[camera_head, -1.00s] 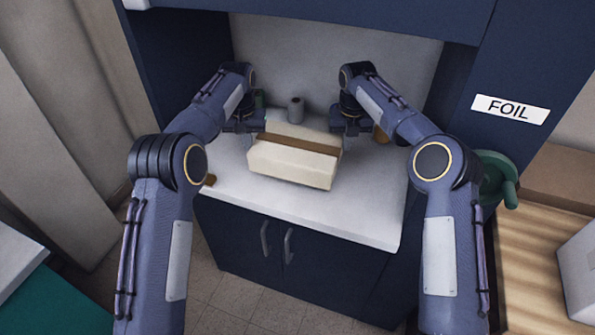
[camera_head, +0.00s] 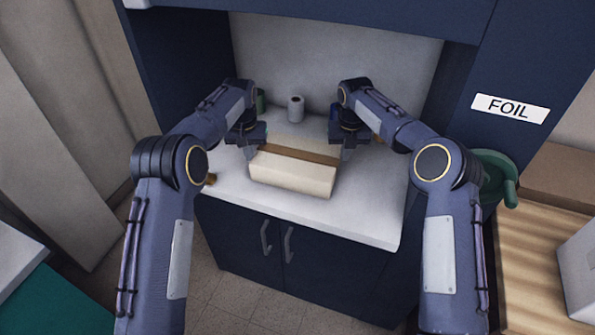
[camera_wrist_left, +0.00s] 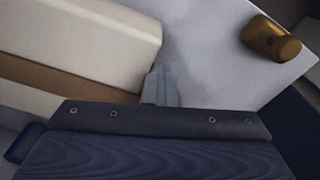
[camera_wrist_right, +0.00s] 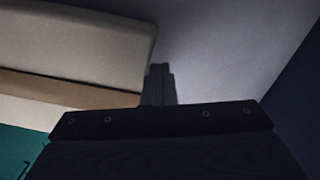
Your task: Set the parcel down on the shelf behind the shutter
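The parcel (camera_head: 292,174) is a long cream box with a brown band, low over the white shelf (camera_head: 370,205) inside the open navy alcove. It appears to rest on the shelf, though its underside is hidden. My left gripper (camera_head: 249,151) is at its left end and my right gripper (camera_head: 347,154) at its right end. Both have their fingers together, beside the box ends rather than around it. The left wrist view shows the parcel (camera_wrist_left: 85,40) close against the fingers (camera_wrist_left: 161,84). The right wrist view shows the same (camera_wrist_right: 85,45) beside the fingers (camera_wrist_right: 159,84). No shutter blocks the opening.
A grey-white roll (camera_head: 295,109) stands behind the parcel. A small brown object (camera_wrist_left: 271,38) lies by the left front edge. A green handle (camera_head: 495,175) projects right, below the FOIL sign (camera_head: 510,108).

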